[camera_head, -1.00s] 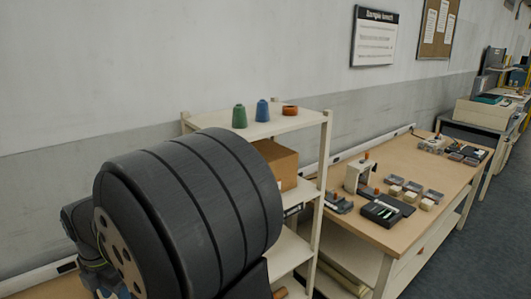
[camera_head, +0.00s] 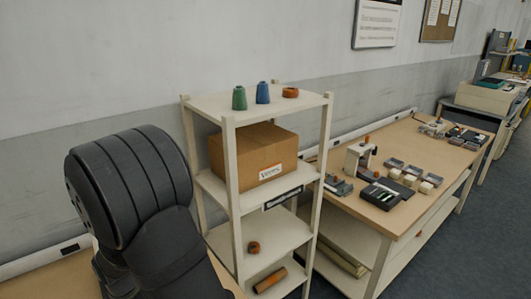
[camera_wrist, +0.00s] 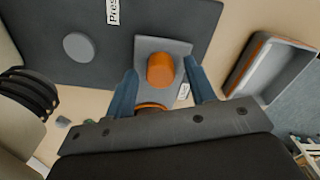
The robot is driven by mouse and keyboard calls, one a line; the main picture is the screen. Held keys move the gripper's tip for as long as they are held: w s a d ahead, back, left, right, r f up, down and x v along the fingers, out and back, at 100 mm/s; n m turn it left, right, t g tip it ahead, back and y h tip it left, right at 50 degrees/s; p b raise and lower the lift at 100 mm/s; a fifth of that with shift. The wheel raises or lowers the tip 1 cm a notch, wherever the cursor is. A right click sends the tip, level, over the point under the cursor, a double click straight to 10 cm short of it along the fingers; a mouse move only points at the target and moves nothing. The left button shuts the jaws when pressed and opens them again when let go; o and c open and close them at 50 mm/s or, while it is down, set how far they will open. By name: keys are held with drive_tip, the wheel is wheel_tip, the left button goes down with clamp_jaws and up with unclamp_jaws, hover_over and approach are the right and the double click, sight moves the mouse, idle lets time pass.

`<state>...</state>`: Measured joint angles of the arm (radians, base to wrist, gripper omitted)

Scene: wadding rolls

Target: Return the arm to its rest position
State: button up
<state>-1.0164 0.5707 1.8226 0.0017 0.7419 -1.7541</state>
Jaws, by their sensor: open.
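In the wrist view my gripper (camera_wrist: 160,72) is open, its two blue fingers apart. An orange rounded piece (camera_wrist: 160,70) on a small grey square plate (camera_wrist: 150,45) shows between the fingers. I cannot tell how far below the fingertips it is. A second orange edge (camera_wrist: 152,106) shows nearer the gripper's base, partly hidden by it. In the head view my dark arm (camera_head: 140,200) stands at the lower left, and my gripper is out of that picture.
In the wrist view are a dark mat (camera_wrist: 60,50) with a grey disc (camera_wrist: 78,47) and an orange-edged tray (camera_wrist: 268,65). In the head view a shelf (camera_head: 230,180) holding cones and a carton (camera_head: 255,155) stands beside my arm, with a workbench (camera_head: 440,160) to the right.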

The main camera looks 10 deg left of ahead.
drive_tip(key=m, duration=0.4)
drive_tip(key=shift+m, duration=2.3)
